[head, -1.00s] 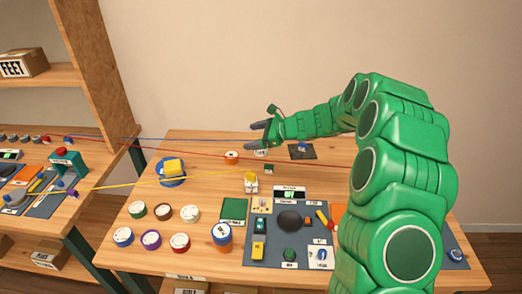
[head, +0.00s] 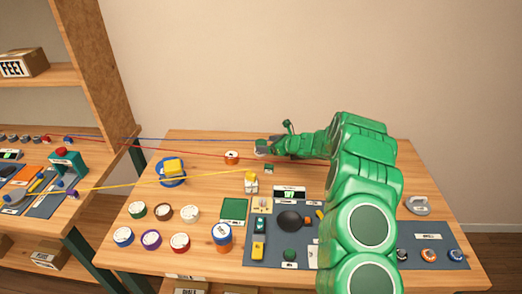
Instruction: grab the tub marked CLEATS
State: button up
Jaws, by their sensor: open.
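My green arm reaches over the wooden table, and my gripper (head: 271,146) is open low at the back of the table. A small grey-white tub (head: 261,149) is right at its fingertips; whether the fingers are around it or only beside it I cannot tell. No label reading CLEATS is legible. Several round lidded tubs stand at the front left, including a green-rimmed one (head: 137,209), a brown one (head: 163,212), a blue one (head: 122,236), a purple one (head: 151,240) and a red one (head: 180,243). Their lid words are too small to read.
An orange tub (head: 231,157), a yellow block on a blue disc (head: 171,170) and a small white-and-yellow item (head: 251,183) stand nearby. Red, blue and yellow cords cross above the table. A grey mat (head: 432,247) with round pieces lies at right.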

jog(key=shift+f+x, duration=0.15)
jog(key=shift+x, duration=1.45)
jog(key=shift+f+x, duration=0.1)
jog(key=shift+x, duration=1.45)
jog(key=shift+s, duration=0.15)
jog(key=c, duration=1.1)
